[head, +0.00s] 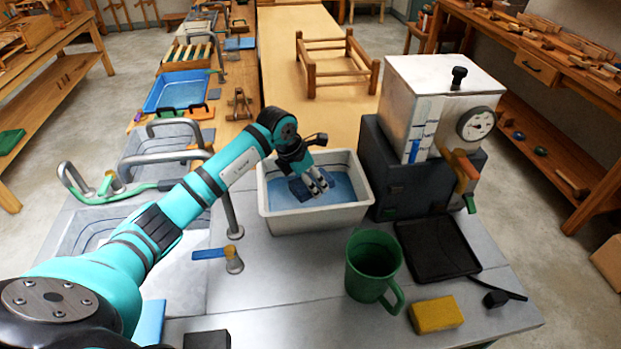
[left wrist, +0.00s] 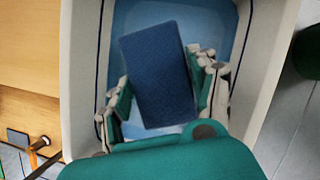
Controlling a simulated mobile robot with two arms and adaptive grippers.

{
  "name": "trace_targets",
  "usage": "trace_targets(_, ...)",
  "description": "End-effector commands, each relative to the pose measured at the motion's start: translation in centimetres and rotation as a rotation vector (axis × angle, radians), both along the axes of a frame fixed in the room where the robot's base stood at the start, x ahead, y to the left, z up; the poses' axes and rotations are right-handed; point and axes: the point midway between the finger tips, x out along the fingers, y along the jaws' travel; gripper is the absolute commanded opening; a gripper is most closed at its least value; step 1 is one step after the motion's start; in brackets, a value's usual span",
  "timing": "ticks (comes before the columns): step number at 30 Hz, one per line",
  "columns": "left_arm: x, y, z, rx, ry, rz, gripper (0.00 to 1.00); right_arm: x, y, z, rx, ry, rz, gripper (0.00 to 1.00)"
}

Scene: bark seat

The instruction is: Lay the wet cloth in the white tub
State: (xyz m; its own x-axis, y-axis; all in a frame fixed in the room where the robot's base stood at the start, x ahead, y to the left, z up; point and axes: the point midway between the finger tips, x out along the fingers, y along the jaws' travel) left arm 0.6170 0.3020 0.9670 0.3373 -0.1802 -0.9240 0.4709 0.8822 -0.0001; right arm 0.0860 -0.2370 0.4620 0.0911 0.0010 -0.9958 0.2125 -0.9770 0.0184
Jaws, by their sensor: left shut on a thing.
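The white tub (head: 315,221) stands on the grey counter, with a light blue, water-like bottom. My left gripper (head: 318,184) reaches down into it and is shut on the dark blue cloth (head: 300,189), which shows beside and below the fingers. In the left wrist view the cloth (left wrist: 156,60) is a flat, slightly tilted dark rectangle between the two fingers of the gripper (left wrist: 163,88). The tub's pale walls (left wrist: 80,60) surround it there. Whether the cloth touches the tub bottom I cannot tell. My right gripper is not in view.
A boiler-like box with a gauge (head: 435,100) stands close to the tub's right. A green mug (head: 372,268), a yellow sponge (head: 436,314) and a black tray (head: 437,249) lie in front. Sinks with taps (head: 165,150) are on the left.

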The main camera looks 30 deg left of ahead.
Motion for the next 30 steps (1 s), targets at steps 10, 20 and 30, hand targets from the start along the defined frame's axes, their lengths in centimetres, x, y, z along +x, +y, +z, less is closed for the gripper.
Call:
trace_targets(10,0.0,0.0,0.0,0.000,0.000,0.000,0.84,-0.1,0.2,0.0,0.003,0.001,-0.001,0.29)
trace_targets(20,0.0,0.1,0.2,0.001,0.000,0.000,0.88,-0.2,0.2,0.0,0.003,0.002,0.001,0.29)
trace_targets(30,-1.8,1.2,5.3,0.004,-0.004,0.000,0.88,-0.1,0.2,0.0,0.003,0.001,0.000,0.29)
